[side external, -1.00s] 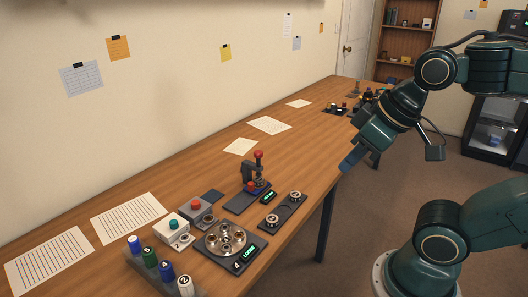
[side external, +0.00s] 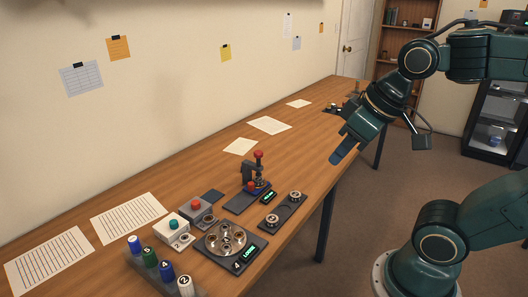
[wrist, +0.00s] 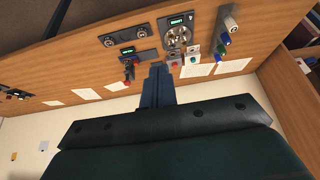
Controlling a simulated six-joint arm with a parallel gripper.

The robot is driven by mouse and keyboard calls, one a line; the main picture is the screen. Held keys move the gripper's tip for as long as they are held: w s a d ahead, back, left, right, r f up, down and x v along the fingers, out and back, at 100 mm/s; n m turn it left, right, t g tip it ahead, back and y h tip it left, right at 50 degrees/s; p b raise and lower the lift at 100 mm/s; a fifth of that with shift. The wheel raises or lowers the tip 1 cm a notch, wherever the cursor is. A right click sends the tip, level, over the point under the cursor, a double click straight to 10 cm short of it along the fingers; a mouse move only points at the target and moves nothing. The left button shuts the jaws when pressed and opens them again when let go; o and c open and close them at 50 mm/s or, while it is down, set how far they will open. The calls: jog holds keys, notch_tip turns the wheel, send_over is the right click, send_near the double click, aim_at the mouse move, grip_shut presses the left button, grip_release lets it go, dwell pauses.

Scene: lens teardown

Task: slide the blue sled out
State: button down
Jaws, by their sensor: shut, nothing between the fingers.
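A small press (side external: 252,170) with a red knob stands on a dark base plate on the bench. The press also shows in the wrist view (wrist: 128,67), left of my fingertips. My gripper (side external: 339,157) is shut and empty, in the air near the bench's front edge, to the right of the press and apart from it. Its closed fingers show in the wrist view (wrist: 157,76).
A dark tray (side external: 283,213) with two numbered discs lies right of the press. A round metal plate (side external: 225,239), two button boxes (side external: 173,230) and a rack of coloured, numbered cylinders (side external: 151,257) stand nearer the camera. Papers (side external: 240,146) lie flat toward the wall.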

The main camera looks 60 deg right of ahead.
jog(key=w+d+f+y, duration=0.1)
jog(key=w+d, duration=0.3)
jog(key=w, duration=0.3)
jog(key=w+d+f+g, duration=0.1)
jog(key=w+d, duration=0.3)
jog(key=w, duration=0.3)
jog(key=w+d+f+y, duration=0.1)
jog(key=w+d+f, duration=0.1)
jog(key=w+d, duration=0.35)
jog(key=w+d+f+y, duration=0.1)
jog(key=w+d+f, duration=0.2)
jog(key=d+f, duration=0.6)
jog(key=w+d+f+m+t+y, duration=0.1)
jog(key=w+d+f, duration=0.2)
jog(key=d+f, duration=0.6)
jog(key=shift+w+d+f+y, duration=0.15)
jog(key=shift+d+f+y, duration=0.2)
jog(key=shift+d, duration=0.3)
jog(key=x, duration=0.9)
jog(key=shift+w+a, duration=0.15)
jog(key=a, duration=0.2)
jog(key=shift+w+a+f, duration=0.25)
jog(key=shift+w+a, duration=0.1)
jog(key=shift+w, duration=0.05)
jog(key=shift+w+a, duration=0.15)
jog(key=shift+a, duration=0.55)
